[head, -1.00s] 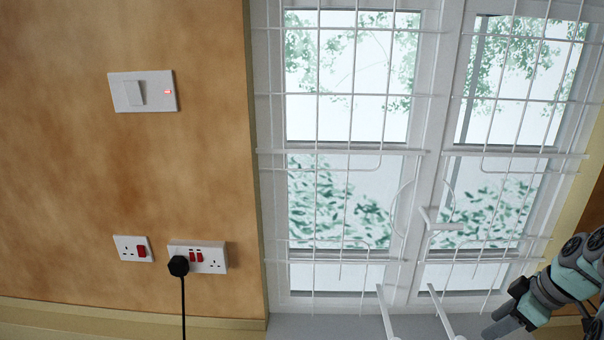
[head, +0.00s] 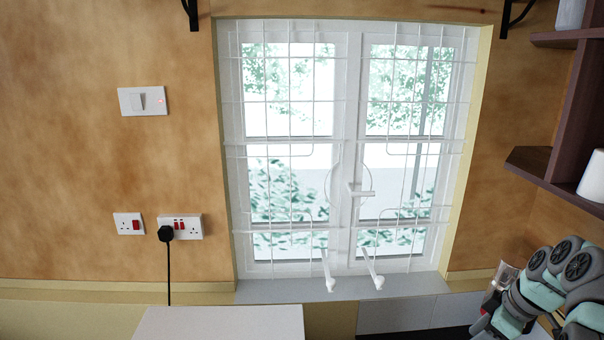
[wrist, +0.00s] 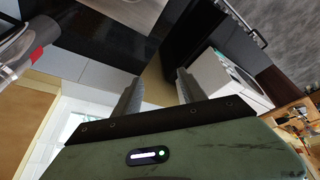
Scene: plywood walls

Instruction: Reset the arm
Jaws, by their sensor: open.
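My gripper (wrist: 158,88) shows in the wrist view with its two grey fingers spread apart. Nothing is held between them. In the head view my arm (head: 545,290) is folded in the lower right corner. Its far end is near the bottom edge, right of the window, and the fingertips are not clear there.
A barred window (head: 345,150) fills the middle of the head view. A dark wall shelf (head: 570,130) is at upper right, above my arm. A white flat-topped block (head: 220,322) stands at the bottom. The wrist view shows a white appliance (wrist: 228,88) beyond the fingers.

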